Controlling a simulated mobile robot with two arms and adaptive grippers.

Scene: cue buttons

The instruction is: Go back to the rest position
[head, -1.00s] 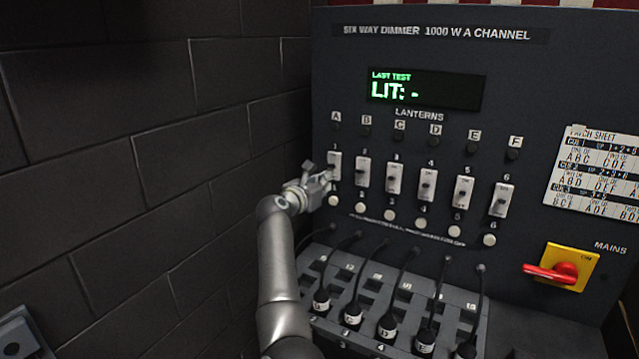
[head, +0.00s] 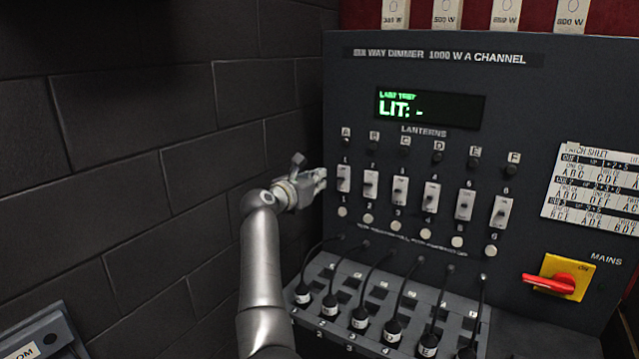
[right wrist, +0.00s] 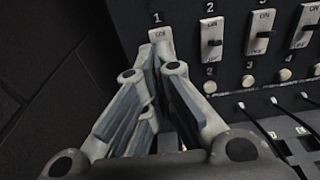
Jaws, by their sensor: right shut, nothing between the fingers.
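My right gripper (head: 318,180) is shut and empty, just left of the dimmer's slider 1 (head: 343,179) in the head view. In the right wrist view its closed fingers (right wrist: 160,52) cover the lower part of slider 1. I cannot tell whether they touch it. The dimmer panel (head: 560,110) carries a row of white sliders under lamps A to F. Its display (head: 430,108) reads "LAST TEST LIT: -". My left gripper is not in view.
A dark brick wall (head: 140,130) stands close on the left of my right arm. Below the sliders, plugs with cables sit in a slotted tray (head: 322,262). A red mains switch (head: 550,284) on a yellow plate and a patch sheet (head: 590,185) are at the right.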

